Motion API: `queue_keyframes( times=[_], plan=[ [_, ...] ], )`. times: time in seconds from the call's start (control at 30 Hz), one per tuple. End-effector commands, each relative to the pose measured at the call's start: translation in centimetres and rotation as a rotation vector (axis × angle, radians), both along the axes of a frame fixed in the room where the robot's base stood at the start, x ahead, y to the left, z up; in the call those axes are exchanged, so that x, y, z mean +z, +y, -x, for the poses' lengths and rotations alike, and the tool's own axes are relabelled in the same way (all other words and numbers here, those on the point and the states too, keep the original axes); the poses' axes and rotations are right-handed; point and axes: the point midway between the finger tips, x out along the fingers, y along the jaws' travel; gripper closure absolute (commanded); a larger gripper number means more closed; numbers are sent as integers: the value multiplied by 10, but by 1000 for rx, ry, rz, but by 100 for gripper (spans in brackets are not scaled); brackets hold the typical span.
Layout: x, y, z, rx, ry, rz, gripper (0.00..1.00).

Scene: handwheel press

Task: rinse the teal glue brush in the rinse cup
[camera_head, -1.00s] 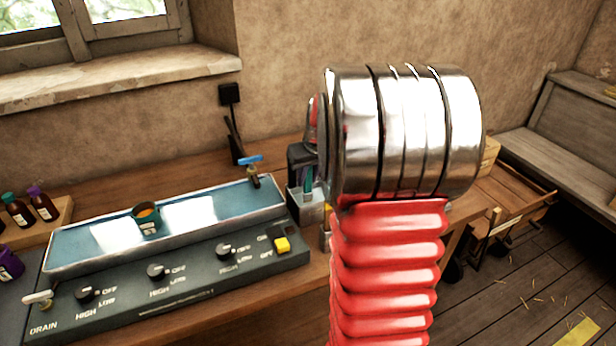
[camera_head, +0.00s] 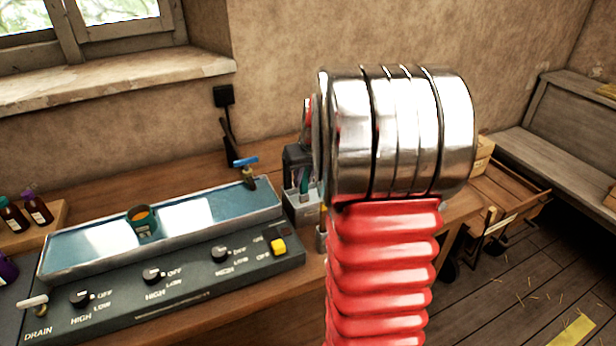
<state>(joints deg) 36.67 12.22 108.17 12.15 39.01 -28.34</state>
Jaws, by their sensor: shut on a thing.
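My gripper (camera_head: 299,178) is a dark block, partly hidden behind my red and silver arm. It is shut on the teal glue brush (camera_head: 304,183), of which only a short upright teal piece shows. The brush is over or in a pale grey square container (camera_head: 298,208) at the right end of the bench. The brush's lower end is hidden, so I cannot tell how deep it reaches. I cannot tell for sure whether this container is the rinse cup. A small metal cup (camera_head: 321,240) stands just in front of it, partly hidden by my arm.
A water bath (camera_head: 90,248) with knobs fills the bench to the left and holds a teal pot (camera_head: 142,224) with orange contents. Bottles (camera_head: 38,207) stand at far left.

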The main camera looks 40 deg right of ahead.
Motion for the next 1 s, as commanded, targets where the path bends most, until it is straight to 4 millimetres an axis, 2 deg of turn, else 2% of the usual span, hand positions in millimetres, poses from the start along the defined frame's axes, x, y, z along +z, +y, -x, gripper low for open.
queue_keyframes(
  times=[0.37,0.7,1.0],
  plan=[
    [0,2,0,0,0,0,100],
    [0,-15,5,-2,1,0,100],
    [0,-17,5,0,0,0,100]
  ],
)
